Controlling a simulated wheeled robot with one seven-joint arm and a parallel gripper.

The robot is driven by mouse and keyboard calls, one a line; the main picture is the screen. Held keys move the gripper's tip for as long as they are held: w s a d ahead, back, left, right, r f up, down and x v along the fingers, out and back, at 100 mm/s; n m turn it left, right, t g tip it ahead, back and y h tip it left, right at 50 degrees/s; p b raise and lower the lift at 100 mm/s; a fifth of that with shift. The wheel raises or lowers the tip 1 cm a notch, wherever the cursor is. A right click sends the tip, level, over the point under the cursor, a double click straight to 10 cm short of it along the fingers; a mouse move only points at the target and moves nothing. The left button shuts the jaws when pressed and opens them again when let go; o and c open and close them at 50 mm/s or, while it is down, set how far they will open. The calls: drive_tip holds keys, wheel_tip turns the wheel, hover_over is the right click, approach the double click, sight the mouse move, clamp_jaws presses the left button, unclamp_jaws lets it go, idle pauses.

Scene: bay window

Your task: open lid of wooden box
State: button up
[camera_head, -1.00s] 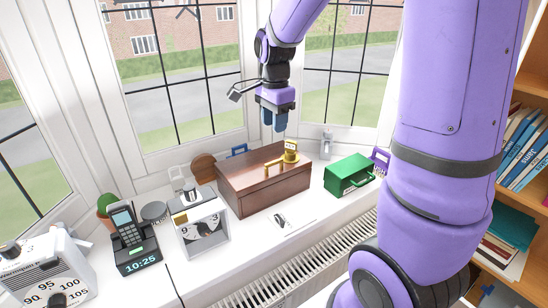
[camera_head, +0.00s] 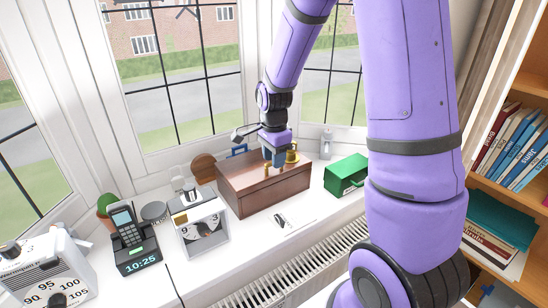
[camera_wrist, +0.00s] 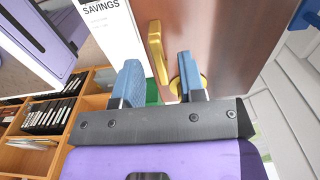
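The brown wooden box (camera_head: 262,194) stands on the white window sill with its lid down. A gold-coloured object (camera_head: 292,155) lies on the lid, partly hidden by my gripper. In the wrist view it shows as a gold bar (camera_wrist: 156,48) and a round gold part (camera_wrist: 189,70) against the brown lid (camera_wrist: 220,30). My gripper (camera_head: 274,160) points down just above the lid, beside the gold object. In the wrist view my gripper (camera_wrist: 160,82) has its two blue fingers apart. The right finger overlaps the round gold part; I cannot tell whether they touch.
A green box (camera_head: 346,176) stands right of the wooden box. A white-framed case (camera_head: 204,228), a phone with clock (camera_head: 137,240) and a white meter (camera_head: 45,275) stand to the left. A paper card (camera_head: 283,220) lies in front. Window panes are close behind.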

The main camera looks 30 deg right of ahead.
drive_tip(key=shift+f, duration=0.1)
clamp_jaws()
